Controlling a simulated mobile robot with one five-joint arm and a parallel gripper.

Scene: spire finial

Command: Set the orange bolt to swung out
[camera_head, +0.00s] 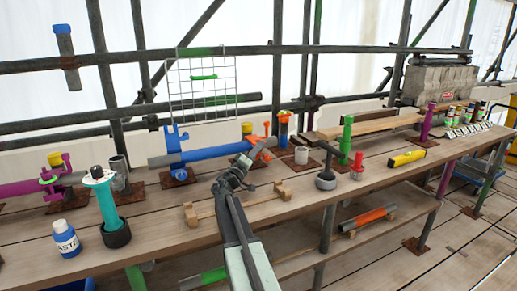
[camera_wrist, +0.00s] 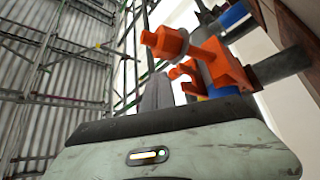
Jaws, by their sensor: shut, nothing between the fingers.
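The orange bolt (camera_wrist: 165,42) has a thick head and sticks out to the left of an orange coupler (camera_wrist: 228,72) in the wrist view. The coupler sits on a grey and blue tube. In the head view the orange fitting (camera_head: 262,145) is at the right end of the blue tube (camera_head: 212,152), partly hidden by my gripper. My gripper (camera_head: 243,163) is shut and empty, just in front of the fitting. Its grey fingers (camera_wrist: 156,93) show below the bolt head in the wrist view. I cannot tell whether they touch it.
A teal post (camera_head: 107,205) and a white bottle (camera_head: 66,238) stand on the plank bench at left. A wooden cradle (camera_head: 237,204) lies below my gripper. A grey valve-like piece (camera_head: 326,178) and a green post (camera_head: 346,140) stand to the right.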

